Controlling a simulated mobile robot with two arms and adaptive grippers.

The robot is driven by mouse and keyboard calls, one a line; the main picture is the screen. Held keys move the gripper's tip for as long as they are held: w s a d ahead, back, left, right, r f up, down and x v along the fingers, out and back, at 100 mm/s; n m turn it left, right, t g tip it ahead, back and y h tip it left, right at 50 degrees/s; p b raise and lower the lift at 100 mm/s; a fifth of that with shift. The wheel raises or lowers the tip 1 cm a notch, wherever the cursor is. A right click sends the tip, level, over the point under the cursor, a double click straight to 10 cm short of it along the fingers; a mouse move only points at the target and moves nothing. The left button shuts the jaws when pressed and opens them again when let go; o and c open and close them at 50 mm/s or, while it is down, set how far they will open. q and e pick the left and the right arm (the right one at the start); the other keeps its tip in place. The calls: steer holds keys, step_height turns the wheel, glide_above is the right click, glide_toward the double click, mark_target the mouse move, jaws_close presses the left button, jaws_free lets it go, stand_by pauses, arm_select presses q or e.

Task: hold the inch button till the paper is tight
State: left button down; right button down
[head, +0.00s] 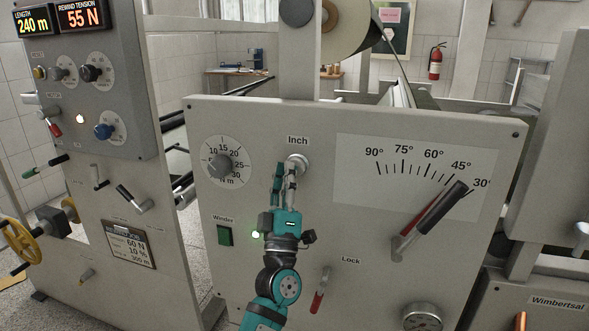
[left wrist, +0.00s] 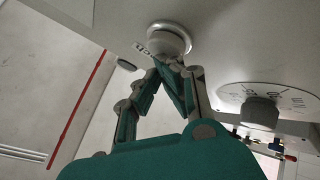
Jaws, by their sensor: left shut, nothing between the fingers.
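The round pale Inch button (head: 298,163) is on the grey front panel under its "Inch" label. It also shows in the left wrist view (left wrist: 170,38). My left gripper (head: 288,168) is shut and empty, with its fingertips at the button's lower edge. In the left wrist view the closed fingertips (left wrist: 175,66) are just below the button; I cannot tell whether they press it. The pointer arm (head: 432,220) lies between 45° and 30° on the angle scale (head: 415,165). The rewind tension display (head: 80,15) reads 55 N. My right gripper is not in view.
A torque dial (head: 221,166) is left of the button. A green Winder button (head: 225,236) and a red-handled Lock lever (head: 318,301) are lower on the panel. A roll (head: 342,30) hangs above. A card (head: 131,246) at left lists 60 N.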

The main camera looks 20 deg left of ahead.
arm_select(q)
steer(key=shift+s, duration=0.1)
steer(key=shift+s+p, duration=0.45)
steer(key=shift+s, duration=0.4)
steer(key=s+p, duration=0.2)
steer(key=s, duration=0.3)
steer(key=shift+a, duration=0.15)
steer(key=shift+w+f, duration=0.1)
